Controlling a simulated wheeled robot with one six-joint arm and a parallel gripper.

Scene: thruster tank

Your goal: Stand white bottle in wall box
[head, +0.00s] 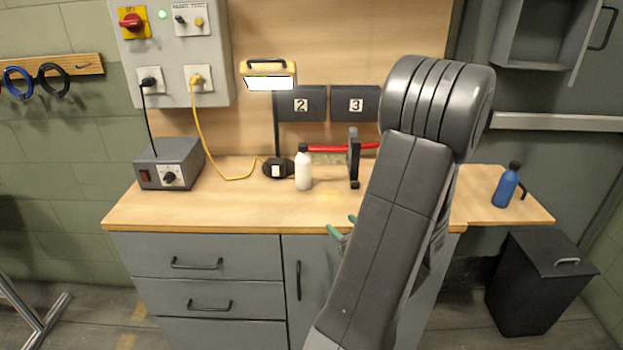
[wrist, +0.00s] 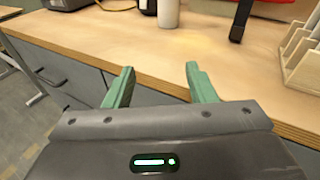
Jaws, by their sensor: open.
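The white bottle (head: 303,170) stands upright on the wooden bench, left of a dark upright stand with a red bar. Its lower part shows at the top of the wrist view (wrist: 168,12). My gripper (head: 343,226) is open and empty at the bench's front edge, its green fingers partly hidden by my arm. In the wrist view my gripper (wrist: 160,68) points toward the bottle, apart from it. A grey open-fronted box (head: 530,40) hangs on the wall at the upper right, its door swung open to the right; it looks empty where visible, its top cut off.
A desk lamp (head: 268,75) stands close behind the bottle. The red bar and dark stand (head: 354,160) are to its right. A grey power unit (head: 168,165) sits left. A blue bottle (head: 507,185) stands at the right bench end, above a black bin (head: 540,285). A wooden rack (wrist: 303,55) is at right.

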